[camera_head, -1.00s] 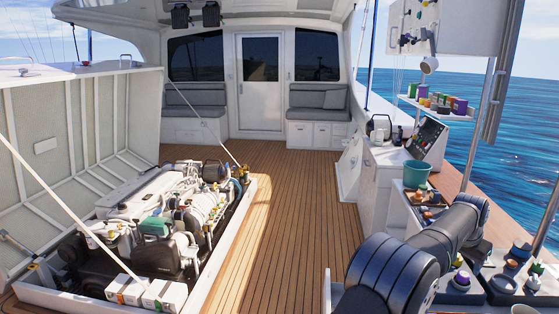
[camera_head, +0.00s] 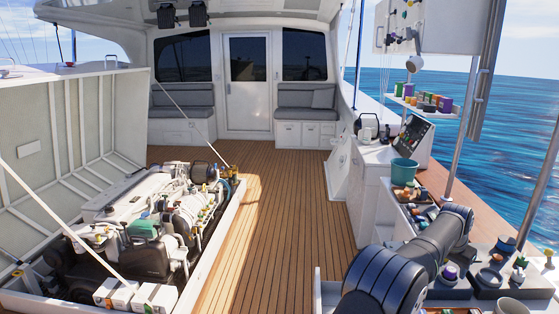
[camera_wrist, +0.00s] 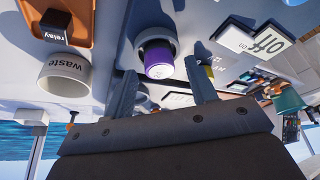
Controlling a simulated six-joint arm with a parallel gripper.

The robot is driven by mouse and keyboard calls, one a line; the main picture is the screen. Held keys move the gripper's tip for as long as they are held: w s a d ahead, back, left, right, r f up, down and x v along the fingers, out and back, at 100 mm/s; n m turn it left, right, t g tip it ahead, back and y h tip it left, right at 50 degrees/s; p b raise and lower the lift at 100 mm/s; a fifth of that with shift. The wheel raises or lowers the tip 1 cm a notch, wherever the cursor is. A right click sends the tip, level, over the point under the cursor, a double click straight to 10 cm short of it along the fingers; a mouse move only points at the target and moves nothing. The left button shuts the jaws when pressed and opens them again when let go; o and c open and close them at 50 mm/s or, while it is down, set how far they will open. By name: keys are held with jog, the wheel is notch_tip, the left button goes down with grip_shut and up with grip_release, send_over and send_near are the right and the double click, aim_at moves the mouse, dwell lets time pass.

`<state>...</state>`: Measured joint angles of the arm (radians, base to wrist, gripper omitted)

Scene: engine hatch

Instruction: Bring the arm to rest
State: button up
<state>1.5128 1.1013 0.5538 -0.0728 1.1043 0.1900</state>
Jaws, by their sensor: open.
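My arm (camera_head: 385,280), dark and thick, reaches from the bottom of the head view toward the workbench at the right. My gripper does not show clearly in the head view. In the wrist view my gripper (camera_wrist: 160,68) has its two grey fingers spread apart with nothing held between them. A purple-and-white container (camera_wrist: 158,60) shows beyond the gap between the fingers. I cannot tell how far it is from the fingertips.
The wrist view shows a white cup marked "waste" (camera_wrist: 65,74), an orange tray (camera_wrist: 82,22) and an "off" sign (camera_wrist: 268,42). A teal bucket (camera_head: 405,171) stands on the right-hand bench. The open engine hatch (camera_head: 215,245) is at left; the wooden deck (camera_head: 285,205) between is clear.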

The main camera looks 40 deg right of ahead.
jog(key=r, duration=0.3)
jog(key=shift+s+a+r, duration=0.2)
jog(key=shift+s+r, duration=0.2)
jog(key=s+a+r, duration=0.5)
jog(key=s+r, duration=0.1)
jog(key=s, duration=0.3)
jog(key=w+a+f+n+t, duration=0.1)
jog(key=w+a+n, duration=0.15)
jog(key=w, duration=0.95)
jog(key=w+a+f+n+t, duration=0.15)
jog(key=w+a, duration=0.25)
jog(key=w, duration=0.7)
jog(key=w+a+n, duration=0.3)
jog(key=w+a, duration=0.1)
jog(key=w, duration=0.8)
jog(key=w+a+f+n+t+y, duration=0.1)
jog(key=w+a+f+n, duration=0.1)
jog(key=w+a, duration=0.9)
jog(key=w+a+f+n+t+y, duration=0.1)
jog(key=w+a+n, duration=0.3)
jog(key=w+a, duration=0.8)
jog(key=shift+a+f, duration=0.4)
jog(key=shift+a, duration=0.2)
jog(key=shift+w+r, duration=0.1)
